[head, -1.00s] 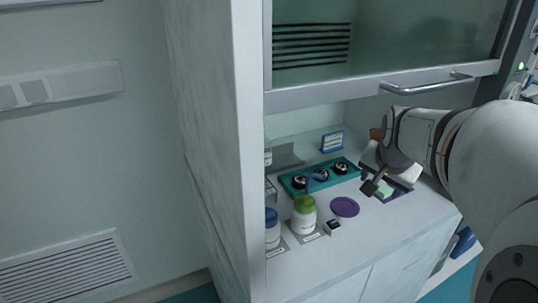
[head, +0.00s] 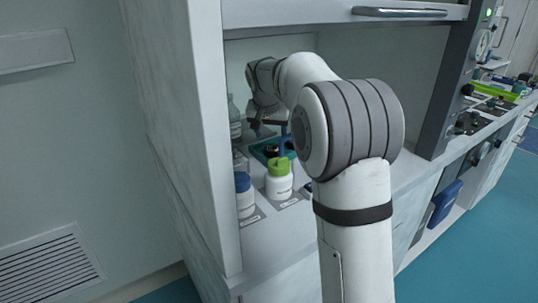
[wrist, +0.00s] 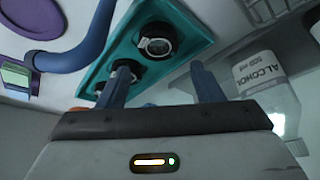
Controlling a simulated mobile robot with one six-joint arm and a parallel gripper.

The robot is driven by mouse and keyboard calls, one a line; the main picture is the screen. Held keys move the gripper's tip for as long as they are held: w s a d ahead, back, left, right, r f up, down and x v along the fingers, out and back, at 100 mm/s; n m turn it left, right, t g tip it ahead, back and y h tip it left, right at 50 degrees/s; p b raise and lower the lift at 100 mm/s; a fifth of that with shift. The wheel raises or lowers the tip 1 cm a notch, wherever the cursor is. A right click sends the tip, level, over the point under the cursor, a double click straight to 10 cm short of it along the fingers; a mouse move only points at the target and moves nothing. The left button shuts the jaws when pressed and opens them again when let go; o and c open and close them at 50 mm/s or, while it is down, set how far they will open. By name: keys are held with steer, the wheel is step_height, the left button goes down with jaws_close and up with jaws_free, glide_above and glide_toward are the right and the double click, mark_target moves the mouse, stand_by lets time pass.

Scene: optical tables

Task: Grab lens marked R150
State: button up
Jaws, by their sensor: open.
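A teal tray (wrist: 190,52) holds round black-rimmed lenses. One lens (wrist: 158,41) lies in the upper middle of the wrist view, and another lens (wrist: 122,76) is lower left, partly hidden by a finger. Markings on them are too small to read, so I cannot tell which is R150. My gripper (wrist: 158,80) is open and empty, its two blue fingers apart, with the first lens showing beyond the gap between them. In the head view my gripper (head: 269,128) is above the tray (head: 257,150), which is mostly hidden by my arm and a bottle.
A blue bent rod (wrist: 70,58) lies left of the tray, near a purple disc (wrist: 36,16). An alcohol bottle (wrist: 262,76) stands to the right. In the head view a green-capped white bottle (head: 279,184) and a blue-capped bottle (head: 244,198) stand in front, under a raised sash (head: 300,14).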

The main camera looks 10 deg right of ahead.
mark_target(273, 148)
steer(key=x, duration=0.2)
steer(key=s+b+x, duration=0.1)
steer(key=x, duration=0.2)
steer(key=shift+f, duration=0.3)
steer(key=shift+w+f, duration=0.1)
steer(key=shift+f, duration=0.15)
steer(key=shift+c, duration=0.6)
steer(key=shift+r, duration=0.1)
steer(key=c, duration=0.6)
steer(key=shift+c, duration=0.2)
